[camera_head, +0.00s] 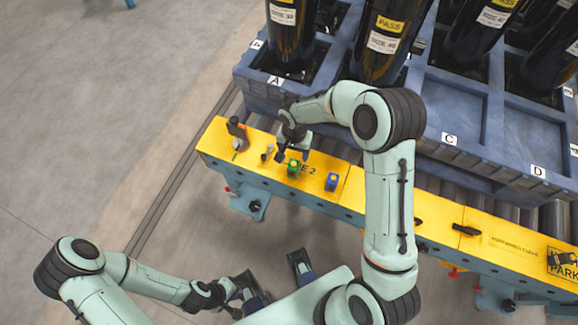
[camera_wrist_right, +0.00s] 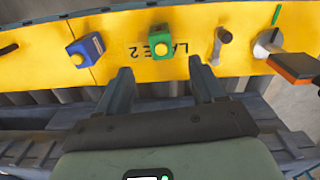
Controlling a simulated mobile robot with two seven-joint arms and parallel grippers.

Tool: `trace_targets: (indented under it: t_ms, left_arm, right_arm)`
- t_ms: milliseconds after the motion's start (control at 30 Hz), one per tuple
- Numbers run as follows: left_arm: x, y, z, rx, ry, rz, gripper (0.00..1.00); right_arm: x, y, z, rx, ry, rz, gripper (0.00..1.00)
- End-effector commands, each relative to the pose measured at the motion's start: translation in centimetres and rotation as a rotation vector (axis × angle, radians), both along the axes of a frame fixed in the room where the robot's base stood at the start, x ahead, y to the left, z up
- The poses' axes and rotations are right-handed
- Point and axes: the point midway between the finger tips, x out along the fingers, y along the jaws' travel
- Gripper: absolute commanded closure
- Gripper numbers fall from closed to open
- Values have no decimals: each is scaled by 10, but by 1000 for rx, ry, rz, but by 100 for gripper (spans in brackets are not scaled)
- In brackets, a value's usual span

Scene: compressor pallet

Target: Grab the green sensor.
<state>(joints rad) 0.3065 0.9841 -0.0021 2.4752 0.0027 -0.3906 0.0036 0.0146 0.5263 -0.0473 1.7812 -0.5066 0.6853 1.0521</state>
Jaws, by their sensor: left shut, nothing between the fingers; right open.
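The green sensor (camera_head: 293,168) is a small green block with a yellow round part on top. My left gripper (camera_head: 252,298) is low in the head view, away from the panel, shut and empty.
A blue sensor (camera_head: 332,182) stands beside the green one. On the other side are a grey pin (camera_head: 267,152) and an orange-and-black handle (camera_head: 237,130). Behind the panel, a blue-grey pallet (camera_head: 480,150) holds black cylinders. The floor at left is clear.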

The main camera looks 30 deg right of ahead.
Motion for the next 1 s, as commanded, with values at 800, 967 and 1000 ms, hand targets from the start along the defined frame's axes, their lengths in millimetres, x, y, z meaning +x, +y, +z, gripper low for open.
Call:
trace_targets:
  t_ms: [800, 967, 1000]
  left_arm:
    - [2, 0, -5, 2, -10, 2, 100]
    - [2, 0, -5, 2, -10, 2, 100]
    - [2, 0, -5, 2, -10, 2, 100]
  right_arm:
    - [3, -1, -99, 4, -1, 1, 32]
    - [4, -1, -99, 4, -1, 1, 32]
    - [4, -1, -99, 4, -1, 1, 32]
